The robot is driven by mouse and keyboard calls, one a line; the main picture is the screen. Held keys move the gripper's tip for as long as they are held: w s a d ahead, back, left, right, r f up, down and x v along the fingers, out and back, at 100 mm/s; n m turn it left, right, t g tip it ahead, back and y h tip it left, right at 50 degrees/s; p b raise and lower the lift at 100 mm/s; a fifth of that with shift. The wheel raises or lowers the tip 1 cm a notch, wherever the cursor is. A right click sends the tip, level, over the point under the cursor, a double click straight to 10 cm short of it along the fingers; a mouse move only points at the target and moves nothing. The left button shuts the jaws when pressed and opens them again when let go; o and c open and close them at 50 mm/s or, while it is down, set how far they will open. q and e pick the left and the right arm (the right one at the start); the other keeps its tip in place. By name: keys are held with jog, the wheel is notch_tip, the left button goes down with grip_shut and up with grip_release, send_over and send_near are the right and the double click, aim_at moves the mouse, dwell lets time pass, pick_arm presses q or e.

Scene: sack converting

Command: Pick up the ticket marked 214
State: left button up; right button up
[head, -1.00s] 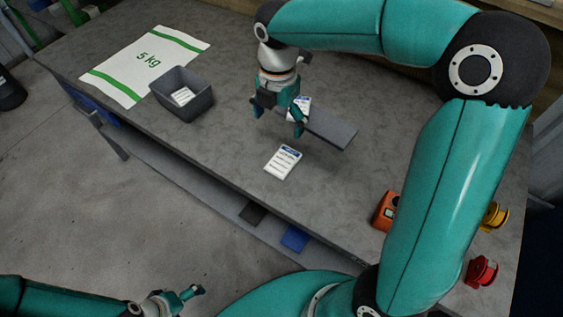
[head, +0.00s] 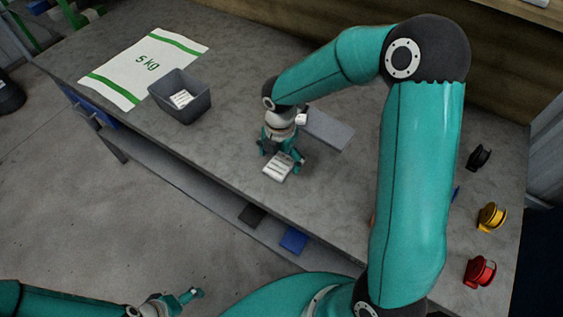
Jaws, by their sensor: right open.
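A white ticket (head: 278,169) with printed lines lies on the grey bench; its number is too small to read. My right gripper (head: 283,160) is open and empty at the ticket's far edge, pointing down with its fingers spread over that end and hiding it. I cannot tell whether it touches the ticket. Another white ticket (head: 302,119) shows as a small corner by the grey plate, mostly hidden behind my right wrist. A further ticket (head: 181,98) lies in the dark grey bin (head: 186,117). My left gripper (head: 185,301) is low at the bottom left, away from the bench.
A flat sack marked 5 kg (head: 147,64) lies at the back left. The grey plate (head: 328,129) is beside my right wrist. Black (head: 479,157), yellow (head: 492,216) and red (head: 480,271) spools stand at the right. The bench between bin and gripper is clear.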

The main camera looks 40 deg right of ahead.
jog(key=shift+f, duration=0.7)
jog(key=c, duration=1.2)
jog(key=shift+c, duration=0.2)
jog(key=shift+r, duration=0.1)
